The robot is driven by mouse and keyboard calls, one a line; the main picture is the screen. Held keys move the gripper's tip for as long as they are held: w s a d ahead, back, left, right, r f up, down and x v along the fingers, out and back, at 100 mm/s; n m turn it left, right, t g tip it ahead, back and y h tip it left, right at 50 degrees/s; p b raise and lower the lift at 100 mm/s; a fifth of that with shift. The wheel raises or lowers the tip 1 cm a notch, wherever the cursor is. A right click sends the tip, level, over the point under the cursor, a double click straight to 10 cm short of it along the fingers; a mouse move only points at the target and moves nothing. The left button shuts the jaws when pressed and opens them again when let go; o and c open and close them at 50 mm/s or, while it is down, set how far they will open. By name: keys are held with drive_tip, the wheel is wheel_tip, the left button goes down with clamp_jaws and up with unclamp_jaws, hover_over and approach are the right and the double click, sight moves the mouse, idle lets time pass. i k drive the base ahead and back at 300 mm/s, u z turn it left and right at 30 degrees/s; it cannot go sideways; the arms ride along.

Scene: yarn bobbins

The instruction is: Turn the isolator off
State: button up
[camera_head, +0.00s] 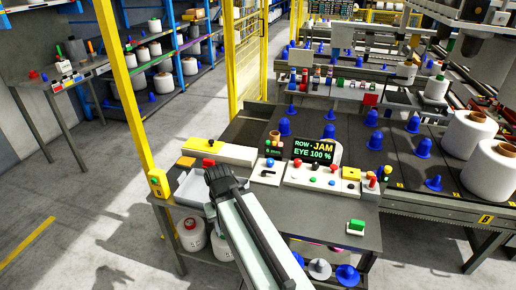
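My gripper (220,178) is dark and hangs at the end of my pale arm, over the left part of the grey bench, beside a white tray. Its fingers are too small and dark to tell open from shut. No part is clearly marked as the isolator. A red-topped part (372,182) stands at the panel's right end.
A display (314,149) reading "ROW - JAM, EYE 100 %" stands behind the panel. A yellow post (125,80) rises at the bench's left. A white tray (187,192) lies left of my gripper. Blue cones and white bobbins (465,138) fill the machine table at right.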

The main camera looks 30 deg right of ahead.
sight(298, 162)
drive_tip(key=u, duration=0.3)
drive_tip(key=i, duration=0.8)
drive_tip(key=u, duration=0.5)
drive_tip(key=k, duration=0.8)
drive_tip(key=u, duration=0.25)
drive_tip(key=i, duration=0.8)
drive_tip(key=z, duration=0.2)
drive_tip(key=k, duration=0.85)
drive_tip(key=u, duration=0.15)
drive_tip(key=i, duration=0.85)
drive_tip(key=z, duration=0.05)
